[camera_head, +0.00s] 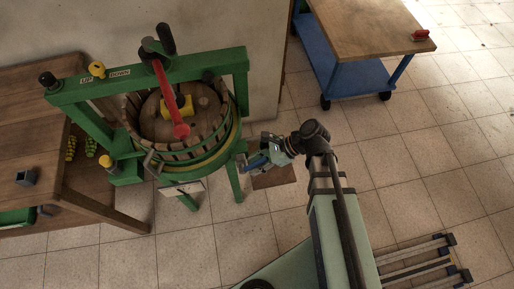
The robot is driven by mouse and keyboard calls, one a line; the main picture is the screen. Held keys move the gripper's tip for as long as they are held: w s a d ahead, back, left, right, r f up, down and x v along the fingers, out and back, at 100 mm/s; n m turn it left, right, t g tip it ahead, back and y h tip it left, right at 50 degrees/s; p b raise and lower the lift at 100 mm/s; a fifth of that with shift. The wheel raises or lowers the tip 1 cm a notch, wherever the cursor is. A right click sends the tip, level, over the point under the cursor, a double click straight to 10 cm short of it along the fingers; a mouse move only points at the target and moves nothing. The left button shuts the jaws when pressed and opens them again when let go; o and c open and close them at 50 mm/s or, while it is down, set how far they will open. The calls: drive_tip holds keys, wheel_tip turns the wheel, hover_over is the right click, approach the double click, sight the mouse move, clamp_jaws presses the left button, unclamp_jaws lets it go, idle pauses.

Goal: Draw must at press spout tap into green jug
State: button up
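The fruit press stands left of centre, with a green frame (150,75), a slatted wooden basket (192,152) and a red handle (168,95) over it. My gripper (248,163) is at the press's lower right side, close to the green rim and a front leg. A small blue part shows at the gripper; I cannot tell whether it belongs to the gripper or is a separate thing. Its fingers are too small to read as open or shut. I cannot clearly make out the spout tap. No green jug can be identified with certainty.
A brown board or low stool (274,178) lies below my gripper. A wooden table (40,120) at the left holds a small grey box (26,177). A blue trolley (345,78) stands at the back right.

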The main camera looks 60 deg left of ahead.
drive_tip(key=shift+w+r, duration=0.15)
drive_tip(key=v, duration=1.1)
drive_tip(key=shift+w+r, duration=0.2)
drive_tip(key=shift+w, duration=0.1)
drive_tip(key=shift+d, duration=0.1)
